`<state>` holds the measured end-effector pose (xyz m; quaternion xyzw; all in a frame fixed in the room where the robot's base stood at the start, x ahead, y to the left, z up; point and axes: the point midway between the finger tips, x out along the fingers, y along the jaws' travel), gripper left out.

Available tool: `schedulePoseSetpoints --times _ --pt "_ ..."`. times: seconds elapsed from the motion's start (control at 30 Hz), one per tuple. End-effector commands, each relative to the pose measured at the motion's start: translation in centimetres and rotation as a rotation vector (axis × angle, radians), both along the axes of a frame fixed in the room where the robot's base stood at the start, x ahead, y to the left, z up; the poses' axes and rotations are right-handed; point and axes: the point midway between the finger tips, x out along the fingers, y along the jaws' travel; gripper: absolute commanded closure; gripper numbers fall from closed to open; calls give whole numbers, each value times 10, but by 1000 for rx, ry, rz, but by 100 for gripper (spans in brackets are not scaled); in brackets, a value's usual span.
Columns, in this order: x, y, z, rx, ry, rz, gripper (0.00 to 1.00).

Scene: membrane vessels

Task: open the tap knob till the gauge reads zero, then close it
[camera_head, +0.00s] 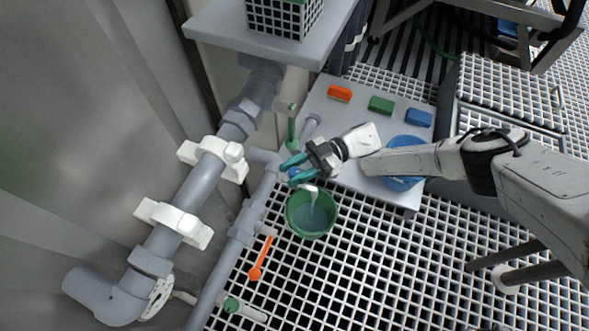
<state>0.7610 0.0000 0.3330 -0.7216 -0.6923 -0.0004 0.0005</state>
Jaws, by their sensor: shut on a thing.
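My gripper (289,172) comes in from the right, and its teal fingers are closed around the small blue tap knob (294,173). The fingers hide much of the knob, so I cannot tell how far it is turned. Just below the fingers, a pale stream (312,196) runs from the tap into a green bucket (291,222). The bucket holds grey-blue liquid. I cannot make out a gauge face or its reading.
Thick grey pipes (190,195) with white clamps run along the left wall. An orange spoon-like tool (261,258) lies on the white grating. Orange, green and blue blocks sit on a grey platform (345,118), with a blue bucket (403,184) at its right. A shelf (225,28) overhangs above.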

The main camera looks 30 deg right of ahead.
Motion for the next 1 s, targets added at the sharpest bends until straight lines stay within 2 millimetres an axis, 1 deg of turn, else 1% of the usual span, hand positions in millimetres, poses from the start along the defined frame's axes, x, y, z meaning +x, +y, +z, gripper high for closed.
schedulePoseSetpoints --times 0.37,0.4,0.57,0.83,0.93,1.0 --pt "0 -1 -1 -4 -1 0 94" --pt "0 -1 -1 -4 -1 -1 60" --pt "0 -1 -1 -3 0 0 45" --pt "0 -2 -1 -2 0 1 45" --pt "0 -9 -1 -4 0 0 45" --pt "0 -19 -1 -5 0 -1 45"
